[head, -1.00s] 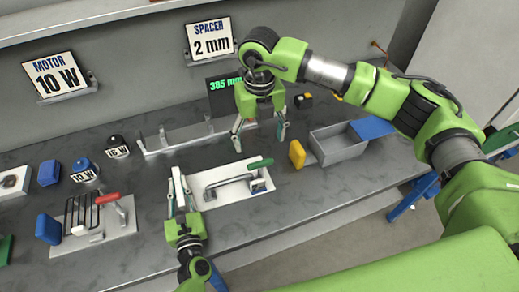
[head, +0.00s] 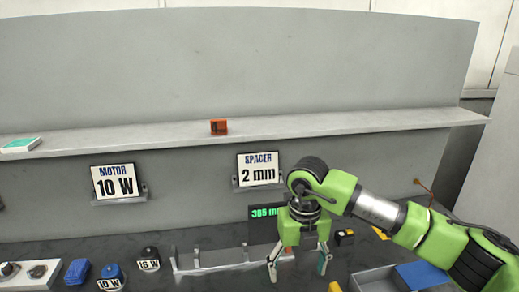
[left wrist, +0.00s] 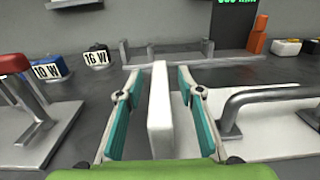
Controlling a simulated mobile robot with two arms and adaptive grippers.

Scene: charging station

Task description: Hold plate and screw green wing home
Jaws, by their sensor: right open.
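The white plate (left wrist: 285,140) lies on the bench in the left wrist view, with a grey bent handle bar (left wrist: 255,98) on it. A white upright tab (left wrist: 160,120) stands at its near left. My left gripper (left wrist: 159,77) has its two teal fingers on either side of this tab, with a gap showing on both sides. In the head view my right gripper (head: 298,267) points down, open and empty, in front of the display. The plate and my left gripper are out of the head view. The green wing shows in neither current view.
A grey bin (head: 385,281) with a blue part stands right of my right gripper. A low grey rack (head: 215,262) is to its left. Motor knobs marked 10 W (head: 110,277) and 16 W (head: 149,260) stand further left. A shelf (head: 350,122) runs along the wall above.

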